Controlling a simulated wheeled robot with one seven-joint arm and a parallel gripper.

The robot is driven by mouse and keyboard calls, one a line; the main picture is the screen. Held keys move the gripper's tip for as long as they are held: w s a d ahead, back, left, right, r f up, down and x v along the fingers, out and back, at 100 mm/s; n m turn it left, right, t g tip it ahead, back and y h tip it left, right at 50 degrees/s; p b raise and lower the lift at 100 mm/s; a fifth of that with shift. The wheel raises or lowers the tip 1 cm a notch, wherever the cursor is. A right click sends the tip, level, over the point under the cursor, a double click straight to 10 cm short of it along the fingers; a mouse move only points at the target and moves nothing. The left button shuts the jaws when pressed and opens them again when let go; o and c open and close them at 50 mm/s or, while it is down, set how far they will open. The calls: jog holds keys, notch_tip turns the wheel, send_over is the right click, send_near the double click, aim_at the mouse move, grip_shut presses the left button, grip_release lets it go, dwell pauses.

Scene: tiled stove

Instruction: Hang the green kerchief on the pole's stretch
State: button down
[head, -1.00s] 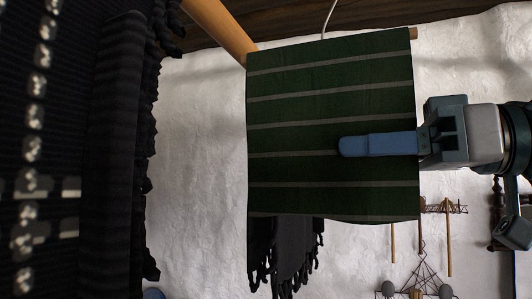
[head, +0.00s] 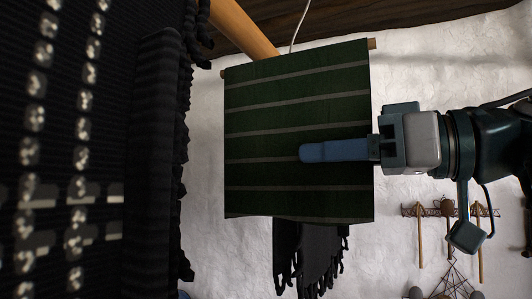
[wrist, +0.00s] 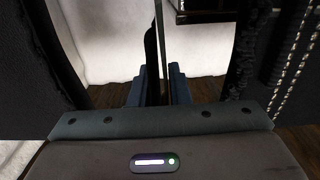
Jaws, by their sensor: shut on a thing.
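The green kerchief (head: 290,185) with pale stripes is spread flat and upright in the middle of the head view. Short ends of a thin wooden rod (head: 373,43) show at its top corners. My gripper (head: 335,150) comes from the right, one blue finger lying across the kerchief's front. In the wrist view, the kerchief (wrist: 160,40) appears edge-on as a thin strip between the two fingers of the gripper (wrist: 158,88), shut on it. The thick wooden pole (head: 243,27) slants down from the upper left and passes out of sight behind the kerchief; contact cannot be told.
A large black cloth (head: 157,150) with pale patterns fills the left, close to the camera. A black fringed cloth (head: 308,255) hangs behind the kerchief's lower edge. A rack with wooden pegs (head: 450,212) is on the white wall at right. A pale cord (head: 299,25) hangs above.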

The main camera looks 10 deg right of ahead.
jog(key=shift+x, duration=4.15)
jog(key=shift+w+a+f, duration=0.1)
jog(key=shift+w+f, duration=0.05)
jog(key=shift+f, duration=0.05)
jog(key=shift+f+b, duration=1.05)
jog(key=shift+f, duration=0.25)
jog(key=c, duration=1.3)
grip_release()
